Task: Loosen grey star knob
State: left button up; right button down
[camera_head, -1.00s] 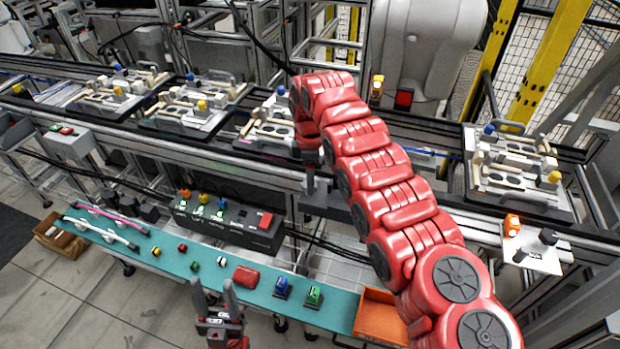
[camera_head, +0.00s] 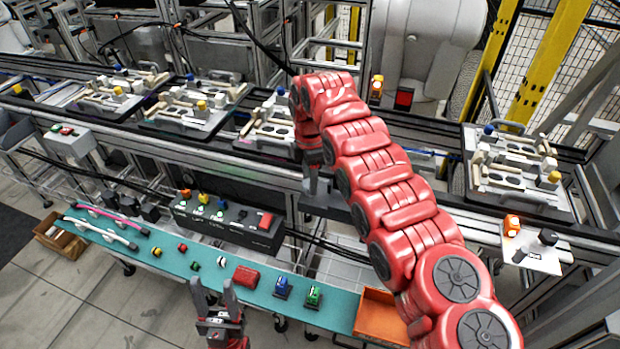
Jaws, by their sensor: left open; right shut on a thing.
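My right gripper (camera_head: 313,192) points down at the front rail of the conveyor, just above a dark grey bracket (camera_head: 335,209). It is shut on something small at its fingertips. That is where the grey star knob would be, but the fingers hide its shape. My red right arm crosses the middle of the view and covers part of a pallet fixture (camera_head: 262,128) behind the wrist. My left gripper (camera_head: 211,287) is open and empty, fingers up, in front of the teal shelf's near edge.
The teal shelf (camera_head: 170,262) holds small coloured knobs, a red case (camera_head: 246,276), a blue button (camera_head: 282,287) and a green button (camera_head: 313,296). An orange bin (camera_head: 378,318) stands at its right end. A control box (camera_head: 228,222) sits left of my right gripper. More pallet fixtures (camera_head: 512,172) stand on the conveyor.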

aim_at(308, 183)
jog(key=c, duration=0.6)
grip_release()
notch_tip(308, 183, up, 3)
jog(key=shift+a+r, duration=0.1)
jog(key=shift+a, duration=0.05)
notch_tip(308, 183, up, 2)
jog(key=shift+r+p, duration=0.1)
jog(key=shift+p, duration=0.35)
notch_tip(308, 183, up, 12)
jog(key=p, duration=1.1)
jog(key=shift+p, duration=0.3)
jog(key=shift+s, duration=0.1)
